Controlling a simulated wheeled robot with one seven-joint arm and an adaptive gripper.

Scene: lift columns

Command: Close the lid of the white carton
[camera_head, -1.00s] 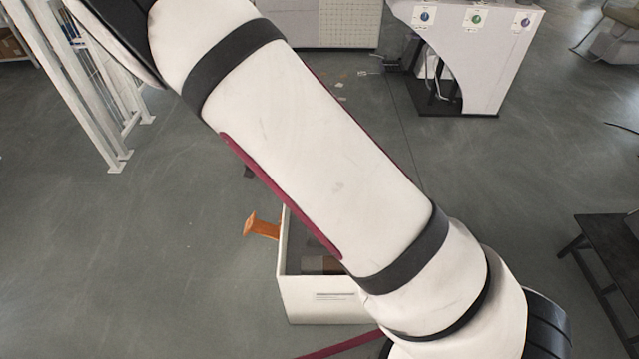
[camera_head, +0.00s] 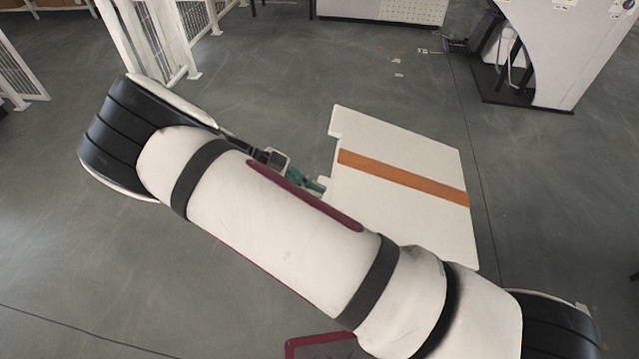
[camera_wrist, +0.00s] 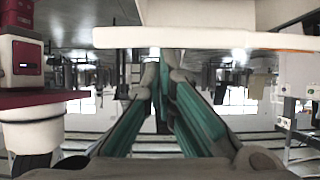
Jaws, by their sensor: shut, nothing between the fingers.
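The white carton's lid (camera_head: 405,145) shows in the head view as a broad white panel with an orange stripe (camera_head: 400,177) across it. The carton's walls and inside are hidden, and I cannot tell whether the lid lies fully down. My gripper (camera_head: 314,187) is shut and empty, its teal fingers at the lid's left edge, partly behind my arm. I cannot tell whether they touch the lid. In the wrist view my gripper (camera_wrist: 163,68) points forward, with a white edge (camera_wrist: 200,38), probably the lid's, crossing above the fingertips.
My arm covers the lower middle of the head view and the lid's near left part. A white machine (camera_head: 570,50) stands at the back right and a white cabinet (camera_head: 385,10) at the back. White fencing (camera_head: 150,40) is at the upper left. Grey floor left of the lid is clear.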

